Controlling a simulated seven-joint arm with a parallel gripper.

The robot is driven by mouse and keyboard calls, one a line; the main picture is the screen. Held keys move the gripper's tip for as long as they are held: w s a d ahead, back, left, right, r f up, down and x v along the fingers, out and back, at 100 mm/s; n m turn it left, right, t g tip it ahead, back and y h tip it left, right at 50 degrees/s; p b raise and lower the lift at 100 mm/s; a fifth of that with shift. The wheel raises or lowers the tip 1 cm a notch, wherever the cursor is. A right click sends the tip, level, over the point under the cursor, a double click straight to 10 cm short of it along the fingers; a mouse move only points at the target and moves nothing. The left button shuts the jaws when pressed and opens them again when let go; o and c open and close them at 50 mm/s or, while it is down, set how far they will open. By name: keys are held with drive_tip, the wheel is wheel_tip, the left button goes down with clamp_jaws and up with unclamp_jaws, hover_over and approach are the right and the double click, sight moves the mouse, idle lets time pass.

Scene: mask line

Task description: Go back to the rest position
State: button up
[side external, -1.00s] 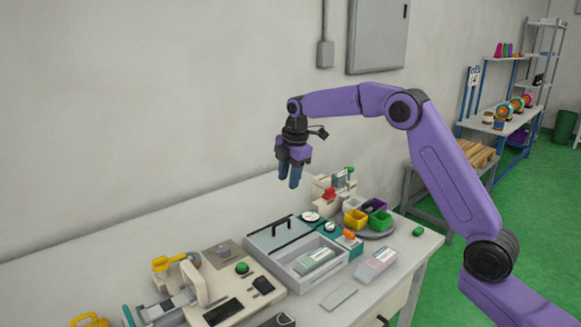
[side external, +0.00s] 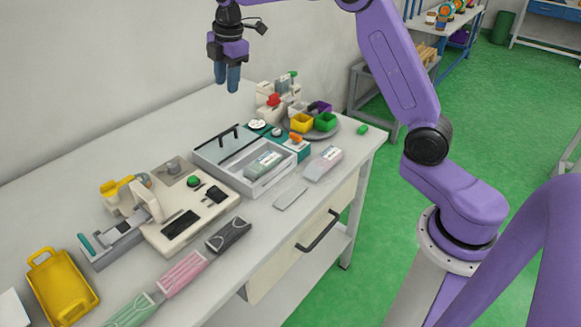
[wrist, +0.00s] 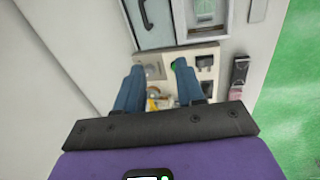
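My gripper (side external: 226,85) hangs high above the workbench (side external: 140,125), fingers pointing down. It is behind and above the grey tray box in the side external view, near the wall. In the wrist view its two blue fingers (wrist: 158,72) are apart, with nothing between them, so it is open and empty. My purple arm reaches in from the right.
Below stand the grey tray box (side external: 285,178) with a packet inside, a cream fixture (side external: 165,238), and coloured bins (side external: 302,122) on a round tray. A yellow tray (side external: 90,300) and mask packs (side external: 182,273) lie nearer. Air around the gripper looks clear.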

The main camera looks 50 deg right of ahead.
drive_tip(key=s+a+m+g, duration=0.1)
drive_tip(key=s+a, duration=0.4)
drive_tip(key=s, duration=0.5)
drive_tip(key=s+a+m, duration=0.1)
drive_tip(key=s+a, duration=0.3)
drive_tip(key=s, duration=0.6)
drive_tip(key=s+d+f+m, duration=0.1)
drive_tip(key=s+d+f, duration=0.2)
drive_tip(key=s, duration=0.8)
drive_tip(key=s+d+f+m+g, duration=0.1)
drive_tip(key=s+d+f+m, duration=0.1)
drive_tip(key=s, duration=1)
drive_tip(key=shift+d+f, duration=0.45)
drive_tip(key=shift+f, duration=0.1)
